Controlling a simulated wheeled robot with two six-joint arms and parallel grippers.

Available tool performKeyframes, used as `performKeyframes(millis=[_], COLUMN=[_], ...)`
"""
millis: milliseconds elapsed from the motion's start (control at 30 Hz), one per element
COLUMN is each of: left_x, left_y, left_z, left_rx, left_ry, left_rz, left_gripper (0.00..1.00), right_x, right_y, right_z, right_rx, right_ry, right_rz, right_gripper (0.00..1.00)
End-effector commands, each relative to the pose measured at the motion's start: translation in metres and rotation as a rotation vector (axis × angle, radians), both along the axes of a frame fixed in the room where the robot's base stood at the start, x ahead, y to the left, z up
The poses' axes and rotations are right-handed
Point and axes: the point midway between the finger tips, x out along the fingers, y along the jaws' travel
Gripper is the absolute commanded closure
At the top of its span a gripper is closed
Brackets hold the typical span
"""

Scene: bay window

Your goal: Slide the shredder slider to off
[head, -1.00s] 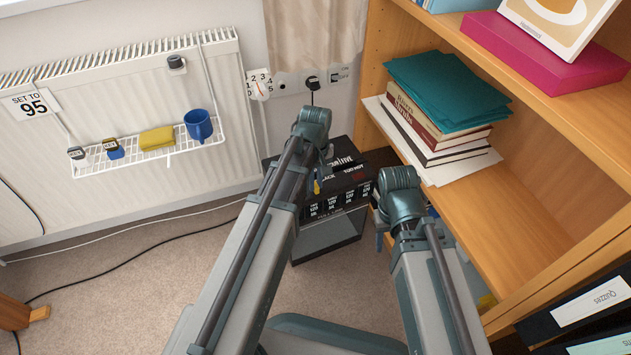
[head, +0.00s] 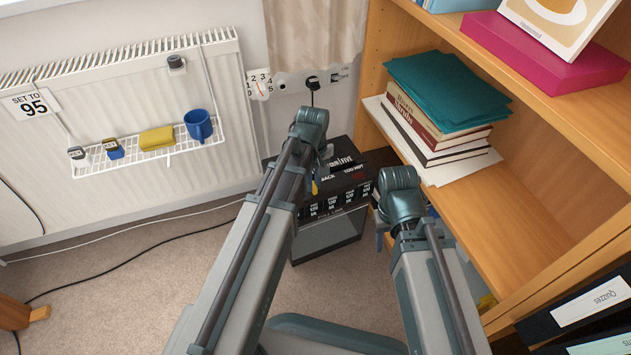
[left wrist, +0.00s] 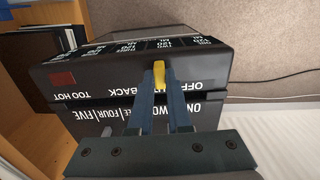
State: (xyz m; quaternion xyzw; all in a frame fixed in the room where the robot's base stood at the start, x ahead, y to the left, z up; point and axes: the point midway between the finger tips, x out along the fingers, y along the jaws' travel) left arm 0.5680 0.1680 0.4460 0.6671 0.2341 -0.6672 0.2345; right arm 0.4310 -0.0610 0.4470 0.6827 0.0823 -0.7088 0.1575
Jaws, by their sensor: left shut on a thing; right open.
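The shredder (head: 345,190) is a black box with white lettering, standing on the floor between the radiator and the bookcase. The left wrist view shows its top (left wrist: 105,85) close up, with OFF, BACK and TOO HOT labels and a dark red patch. The yellow slider (left wrist: 159,75) sits between my left gripper's (left wrist: 160,73) blue fingertips, which are shut on it. OFF is just right of the fingers and BACK just left; the fingers hide part of the track. In the head view my left gripper (head: 317,184) is partly hidden by its arm. My right gripper (head: 381,238) is open and empty beside the shredder's right side.
The wooden bookcase (head: 540,215) with books (head: 440,125) stands close on the right. A radiator (head: 110,130) with a wire rack (head: 150,155) is on the left.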

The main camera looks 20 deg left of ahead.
Motion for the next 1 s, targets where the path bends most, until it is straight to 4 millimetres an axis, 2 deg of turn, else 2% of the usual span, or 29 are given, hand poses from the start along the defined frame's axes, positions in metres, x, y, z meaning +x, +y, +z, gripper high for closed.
performKeyframes(millis=[233, 533, 567, 700, 733, 1000], left_x=[-0.03, -0.031, -0.031, -0.031, -0.031, -0.03], left_y=[0.035, 0.039, 0.039, 0.038, 0.038, 0.038], left_z=[0.0, 0.0, 0.0, 0.0, 0.0, 0.0], left_rx=[0.001, 0.003, 0.004, 0.002, 0.002, 0.001], left_ry=[0.0, 0.001, 0.002, 0.002, 0.002, 0.001], left_rz=[0.004, 0.002, 0.002, 0.002, 0.002, 0.001], left_gripper=[1.0, 1.0, 0.8, 0.55, 0.53, 0.53], right_x=[0.0, 0.0, 0.0, 0.0, 0.0, 0.0], right_y=[0.0, 0.0, 0.0, 0.0, 0.0, 0.0], right_z=[0.0, 0.0, 0.0, 0.0, 0.0, 0.0], right_rx=[0.0, 0.0, 0.0, 0.0, 0.0, 0.0], right_ry=[0.0, 0.0, 0.0, 0.0, 0.0, 0.0], right_rz=[0.0, 0.0, 0.0, 0.0, 0.0, 0.0], right_gripper=[0.53, 0.53, 0.53, 0.53, 0.53, 0.53])
